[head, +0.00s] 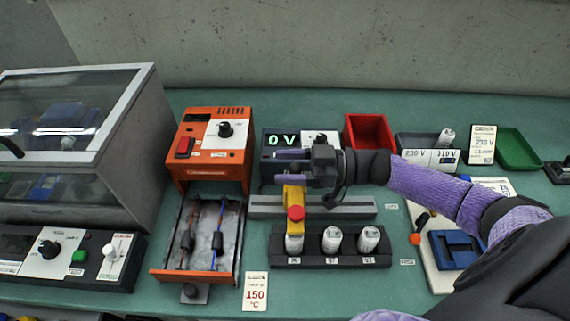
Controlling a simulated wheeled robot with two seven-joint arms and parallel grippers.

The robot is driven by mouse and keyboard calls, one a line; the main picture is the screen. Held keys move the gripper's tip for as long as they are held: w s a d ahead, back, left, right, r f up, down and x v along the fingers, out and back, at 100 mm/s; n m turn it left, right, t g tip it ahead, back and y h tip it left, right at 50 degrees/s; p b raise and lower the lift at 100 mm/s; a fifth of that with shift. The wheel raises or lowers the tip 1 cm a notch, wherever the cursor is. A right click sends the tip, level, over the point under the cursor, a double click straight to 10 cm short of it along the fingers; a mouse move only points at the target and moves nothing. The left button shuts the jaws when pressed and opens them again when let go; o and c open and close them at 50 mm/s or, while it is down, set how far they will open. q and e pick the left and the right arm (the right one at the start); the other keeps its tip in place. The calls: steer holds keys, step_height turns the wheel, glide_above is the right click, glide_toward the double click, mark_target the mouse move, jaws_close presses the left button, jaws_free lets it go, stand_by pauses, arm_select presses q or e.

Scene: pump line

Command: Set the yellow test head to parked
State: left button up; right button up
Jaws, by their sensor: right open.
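My left gripper is not in view.
A grey rail (350,207) lies behind the rack. A display reading 0 V (281,141) stands behind the gripper. An orange unit (213,145) with an open drawer (192,277) is at left, beside a glass-lidded cabinet (135,115). A red bin (369,132) stands at the back.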

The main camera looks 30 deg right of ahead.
steer(key=shift+w+a, duration=0.15)
steer(key=shift+a, duration=0.1)
jaws_close()
stand_by(1.3)
